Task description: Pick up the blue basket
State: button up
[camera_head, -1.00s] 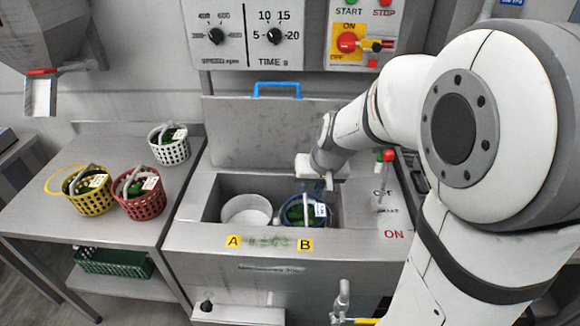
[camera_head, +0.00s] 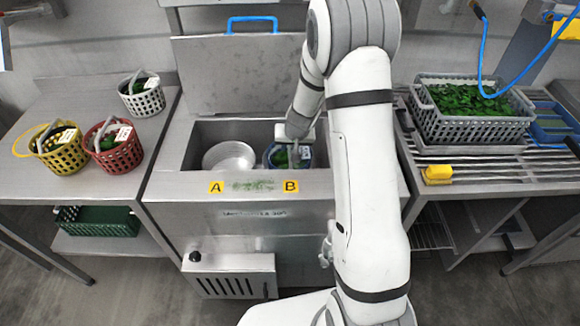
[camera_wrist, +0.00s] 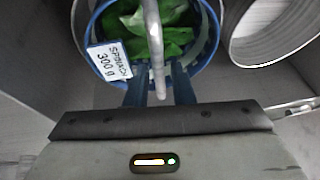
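The blue basket (camera_head: 273,157) sits in the wash basin on its right side, by label B. In the wrist view the blue basket (camera_wrist: 95,30) holds green leaves and carries a white tag (camera_wrist: 109,61) reading spinach 300 g. Its grey handle (camera_wrist: 153,40) arches over the middle. My gripper (camera_wrist: 158,80) is down at the basket, with one finger on each side of the handle and visible gaps beside it, so it looks open. In the head view my gripper (camera_head: 294,150) partly hides the basket.
An empty round well (camera_head: 229,157) is left of the basket, and the basin walls (camera_head: 190,150) are close around. White (camera_head: 143,98), red (camera_head: 118,155) and yellow (camera_head: 62,155) baskets stand on the left table. A grey crate of greens (camera_head: 470,125) is at the right.

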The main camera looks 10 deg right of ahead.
jog(key=x, duration=0.3)
jog(key=shift+f+b, duration=0.35)
grip_shut()
jog(key=shift+r, duration=0.1)
dwell(1.0)
